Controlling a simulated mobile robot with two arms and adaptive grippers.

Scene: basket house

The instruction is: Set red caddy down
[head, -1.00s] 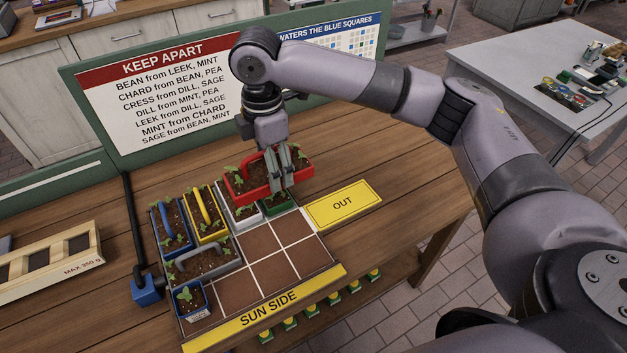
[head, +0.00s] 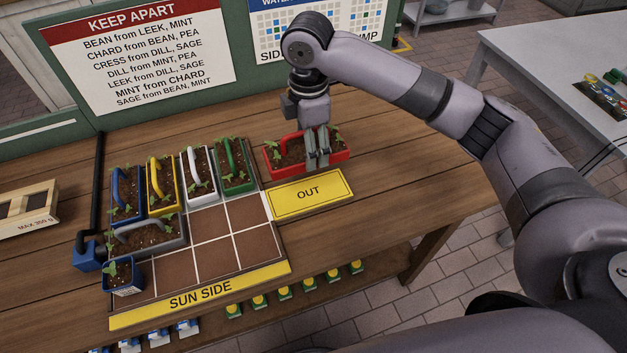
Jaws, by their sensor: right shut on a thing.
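The red caddy (head: 338,167) is a long red planter box with a red handle, soil and seedlings. It is at the back right of the bench, just behind the yellow OUT plate (head: 309,193) and right of the green caddy. My right gripper (head: 317,160) is over it, fingers pointing down, shut on it and partly hiding its middle. The caddy looks level and at or very near the bench top; I cannot tell whether its base touches the wood. My left gripper is out of view.
Blue (head: 126,197), yellow (head: 160,190), white (head: 198,178) and green (head: 236,168) caddies fill the back row of the grid tray (head: 195,319). A grey caddy (head: 150,236) and small blue pot (head: 122,275) stand at its left. Several cells are empty. The bench right of the OUT plate is clear.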

